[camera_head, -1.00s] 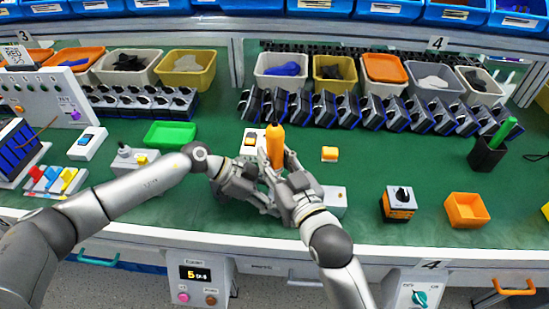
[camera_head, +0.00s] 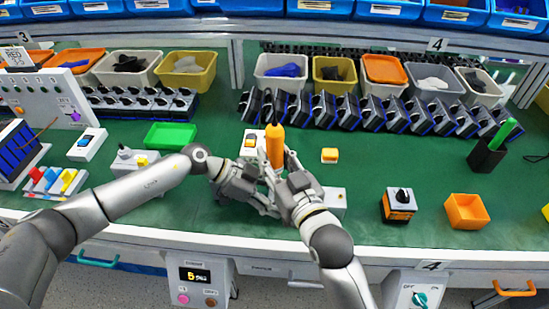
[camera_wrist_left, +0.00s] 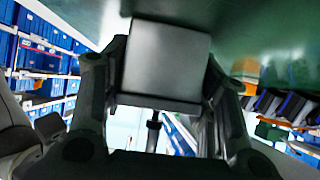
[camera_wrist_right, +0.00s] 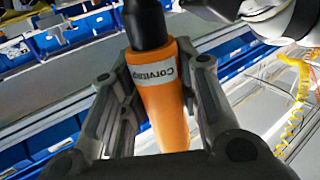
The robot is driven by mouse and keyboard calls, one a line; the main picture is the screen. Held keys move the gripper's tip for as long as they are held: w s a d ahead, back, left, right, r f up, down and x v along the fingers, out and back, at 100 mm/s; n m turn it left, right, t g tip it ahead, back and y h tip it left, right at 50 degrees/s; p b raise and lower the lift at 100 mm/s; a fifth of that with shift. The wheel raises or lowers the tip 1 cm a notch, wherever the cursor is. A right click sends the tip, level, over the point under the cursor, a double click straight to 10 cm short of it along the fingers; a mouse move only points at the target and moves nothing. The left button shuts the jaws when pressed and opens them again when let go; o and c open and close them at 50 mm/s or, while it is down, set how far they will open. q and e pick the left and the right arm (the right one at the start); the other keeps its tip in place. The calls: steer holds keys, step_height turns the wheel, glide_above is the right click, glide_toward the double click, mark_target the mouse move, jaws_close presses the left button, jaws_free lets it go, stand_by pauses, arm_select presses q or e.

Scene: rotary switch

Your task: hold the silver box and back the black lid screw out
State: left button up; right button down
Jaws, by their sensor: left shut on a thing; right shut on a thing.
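An orange screwdriver (camera_head: 275,147) stands roughly upright in the head view. My right gripper (camera_head: 284,175) is shut on its handle, and the right wrist view shows the orange handle (camera_wrist_right: 163,95) with a white label and a black end between the fingers. My left gripper (camera_head: 264,200) is beside and just below the right one. In the left wrist view it is shut on the silver box (camera_wrist_left: 166,60), with a finger on each side. In the head view the box is hidden by the grippers. I cannot make out the black lid screw or the screwdriver tip's contact with it.
A white box with an orange switch (camera_head: 250,143) is just behind the grippers, and a grey box (camera_head: 335,202) is close at the right. A rotary switch (camera_head: 400,203), an orange bin (camera_head: 466,210) and a green tray (camera_head: 170,135) stand apart.

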mark_target(279, 150)
steer(key=shift+r, duration=2.25)
arm_select(q)
steer(key=o, duration=1.5)
